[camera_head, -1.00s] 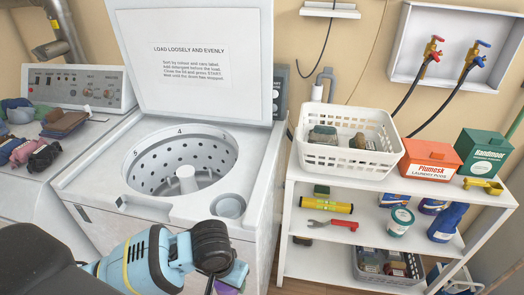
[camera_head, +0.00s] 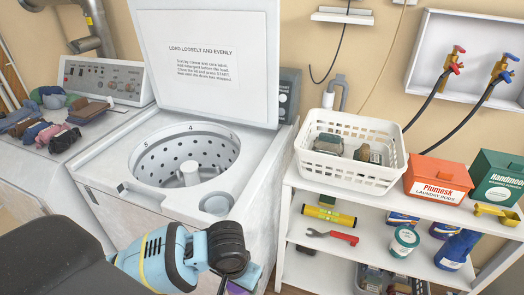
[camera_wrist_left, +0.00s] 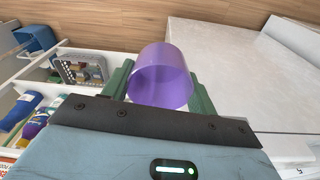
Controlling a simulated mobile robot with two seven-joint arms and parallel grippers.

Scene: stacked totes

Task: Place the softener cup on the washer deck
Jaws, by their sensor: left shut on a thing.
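The purple softener cup (camera_wrist_left: 165,78) is held between the green fingers of my left gripper (camera_wrist_left: 160,88) in the left wrist view. Its open mouth faces the camera. In the head view only a small purple bit of the cup (camera_head: 237,289) shows at the bottom edge, below my dark wrist, which hides the rest. My left arm is in front of the open washer, at its front right corner. The washer deck (camera_head: 160,205) is the white top around the drum opening, with a round recess (camera_head: 216,204) at its front right. My right gripper is not in view.
The washer lid (camera_head: 215,60) stands open at the back. To the right, a white shelf (camera_head: 325,187) holds a white basket (camera_head: 350,160), an orange box (camera_head: 437,178) and a green box (camera_head: 497,178). Folded clothes lie on the machine (camera_head: 115,140) at left. The deck's front is bare.

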